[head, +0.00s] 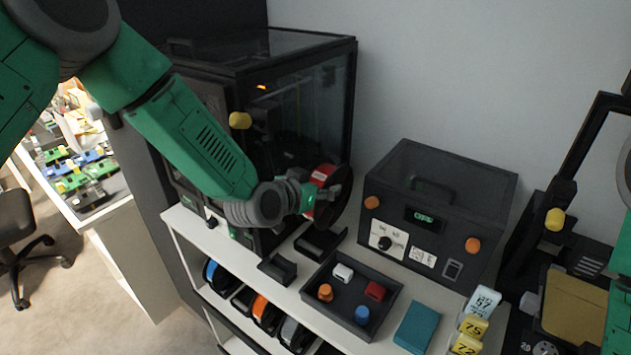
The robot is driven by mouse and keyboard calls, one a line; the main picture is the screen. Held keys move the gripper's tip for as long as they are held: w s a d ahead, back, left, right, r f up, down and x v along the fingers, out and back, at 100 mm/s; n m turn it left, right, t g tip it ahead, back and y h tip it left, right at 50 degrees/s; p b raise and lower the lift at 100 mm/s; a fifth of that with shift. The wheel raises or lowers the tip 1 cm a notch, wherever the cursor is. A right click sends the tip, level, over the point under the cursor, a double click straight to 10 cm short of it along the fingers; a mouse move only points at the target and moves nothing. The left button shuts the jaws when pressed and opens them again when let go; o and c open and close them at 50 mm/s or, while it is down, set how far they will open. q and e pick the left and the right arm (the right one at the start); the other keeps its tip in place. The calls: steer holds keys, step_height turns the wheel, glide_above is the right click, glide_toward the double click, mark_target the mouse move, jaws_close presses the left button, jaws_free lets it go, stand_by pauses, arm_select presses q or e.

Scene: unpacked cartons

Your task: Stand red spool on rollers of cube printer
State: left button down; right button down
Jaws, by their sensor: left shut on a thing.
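The cube printer (322,100), a black box with glass sides, stands on the white shelf unit's top at the back. My left gripper (322,187) is shut on the red spool (322,174), which has dark flanges and is held on edge by the printer's right front corner. A dark cradle (320,242), which may be the printer's rollers, is below the spool. A second dark cradle (278,268) lies nearer the front. I cannot tell whether the spool touches the cradle. The arm hides part of the printer's front. My right gripper is not in view.
A black tray (340,316) holds small coloured items. A dark dryer-like box (440,215) stands right of the spool, with a teal block (416,327) and numbered tags (474,326) in front. More spools (262,309) sit on the lower shelf. Another machine (575,310) stands at right.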

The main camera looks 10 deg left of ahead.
arm_select(q)
step_height(320, 180, down, 3)
steer(key=shift+d+b, duration=0.1)
steer(key=shift+b, duration=0.85)
steer(key=a+f+b, duration=0.2)
steer(key=f, duration=0.1)
steer(key=shift+d+f, duration=0.15)
steer(key=shift+d, duration=0.65)
steer(key=c, duration=0.7)
jaws_free()
steer(key=shift+d, duration=0.1)
steer(key=shift+a, duration=0.55)
steer(key=shift+s+a+f, duration=0.1)
steer(key=shift+a, duration=0.05)
steer(key=shift+s+a, duration=0.15)
steer(key=shift+v, duration=5.8)
